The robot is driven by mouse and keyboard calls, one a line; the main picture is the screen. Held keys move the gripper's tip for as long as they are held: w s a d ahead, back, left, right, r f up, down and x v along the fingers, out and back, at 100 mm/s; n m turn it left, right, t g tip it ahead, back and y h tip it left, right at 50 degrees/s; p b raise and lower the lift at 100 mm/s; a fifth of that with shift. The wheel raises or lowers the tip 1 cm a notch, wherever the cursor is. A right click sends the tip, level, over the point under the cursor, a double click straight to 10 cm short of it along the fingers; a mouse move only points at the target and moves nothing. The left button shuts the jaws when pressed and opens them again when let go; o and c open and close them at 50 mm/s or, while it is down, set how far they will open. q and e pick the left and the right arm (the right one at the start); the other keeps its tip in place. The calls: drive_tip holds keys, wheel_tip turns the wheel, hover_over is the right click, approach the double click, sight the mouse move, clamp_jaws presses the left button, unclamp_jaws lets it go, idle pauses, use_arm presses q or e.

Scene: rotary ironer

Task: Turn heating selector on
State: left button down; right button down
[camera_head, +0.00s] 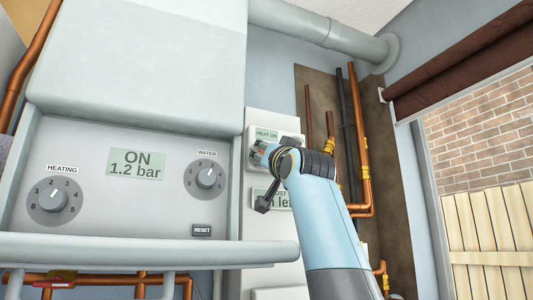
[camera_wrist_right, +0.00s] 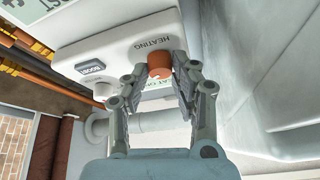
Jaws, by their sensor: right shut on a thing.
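The heating selector (camera_wrist_right: 159,65) is an orange-red knob on a white control panel (camera_wrist_right: 113,37), with the word HEATING above it in the wrist view. My right gripper (camera_wrist_right: 162,78) is shut on this knob, one finger on each side of it. In the head view the right gripper (camera_head: 262,152) reaches the white panel from the right and hides the knob and much of the panel. A small display (camera_head: 265,134) above the gripper reads HEAT ON. My left gripper is not in view.
A grey boiler front (camera_head: 125,215) stands left of the panel, with a heating dial (camera_head: 54,200), a water dial (camera_head: 206,178) and an ON 1.2 bar display (camera_head: 137,164). A boost button (camera_wrist_right: 91,68) is beside the knob. Copper pipes (camera_head: 357,130) run at right.

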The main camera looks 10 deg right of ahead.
drive_tip(key=c, duration=1.1)
unclamp_jaws()
wheel_tip(320, 180, up, 10)
